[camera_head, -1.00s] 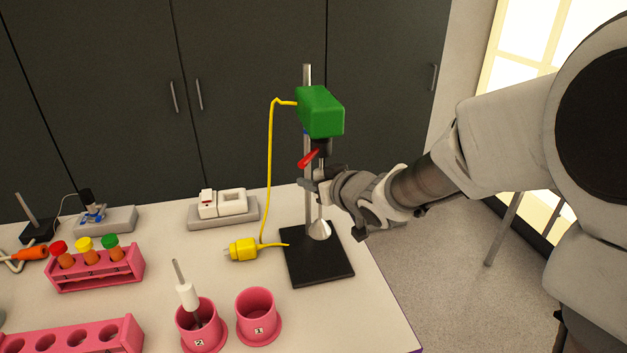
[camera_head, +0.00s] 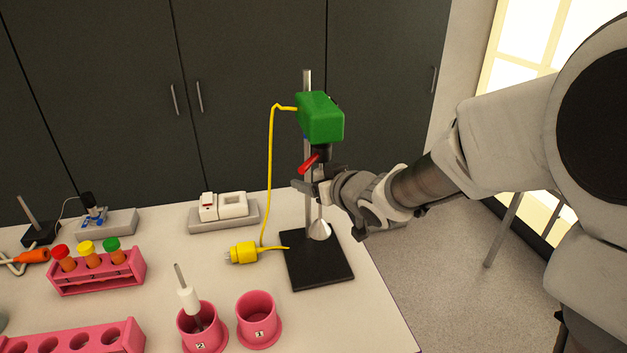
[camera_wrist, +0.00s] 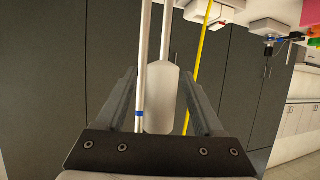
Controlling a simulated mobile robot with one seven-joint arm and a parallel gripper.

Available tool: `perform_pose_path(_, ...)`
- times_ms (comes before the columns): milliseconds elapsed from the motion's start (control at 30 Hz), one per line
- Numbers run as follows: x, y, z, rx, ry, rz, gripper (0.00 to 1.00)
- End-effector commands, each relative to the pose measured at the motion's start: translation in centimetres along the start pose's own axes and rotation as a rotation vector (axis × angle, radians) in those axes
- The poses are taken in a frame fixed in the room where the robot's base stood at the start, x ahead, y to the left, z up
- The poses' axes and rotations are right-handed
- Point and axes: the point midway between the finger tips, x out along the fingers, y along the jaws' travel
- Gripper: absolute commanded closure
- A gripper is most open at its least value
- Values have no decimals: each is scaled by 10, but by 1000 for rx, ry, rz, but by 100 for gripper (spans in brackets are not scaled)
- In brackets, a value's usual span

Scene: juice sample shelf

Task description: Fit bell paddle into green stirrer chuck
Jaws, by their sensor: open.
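The green stirrer (camera_head: 320,118) is clamped high on an upright stand rod. Its dark chuck (camera_head: 321,152) points down, with a red lever (camera_head: 309,163) at its side. The bell paddle (camera_head: 319,229) hangs upright below, its silver bell above the stand base. Its white sleeve (camera_wrist: 162,98) and thin shaft show in the wrist view, which looks upside down. My gripper (camera_wrist: 158,92) is open, with its fingers on either side of the sleeve and visible gaps. The stand rod with a blue band also shows between the fingers. The joint between shaft and chuck is hidden in the head view.
The black stand base (camera_head: 318,262) sits near the table's right edge. A yellow cable runs from the stirrer to a yellow plug (camera_head: 242,253). Pink cup 1 (camera_head: 257,330) and pink cup 2 (camera_head: 203,338), holding another paddle, stand in front. A power strip (camera_head: 223,222) lies behind.

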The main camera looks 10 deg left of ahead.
Motion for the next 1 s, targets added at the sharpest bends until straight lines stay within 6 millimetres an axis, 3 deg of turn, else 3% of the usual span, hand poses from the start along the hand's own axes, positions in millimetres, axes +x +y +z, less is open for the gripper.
perform_pose_path(167,-2,0,0,0,-1,0,31)
perform_pose_path(333,-21,1,-2,-1,1,2,31)
perform_pose_path(1000,-155,0,-2,-2,2,2,31)
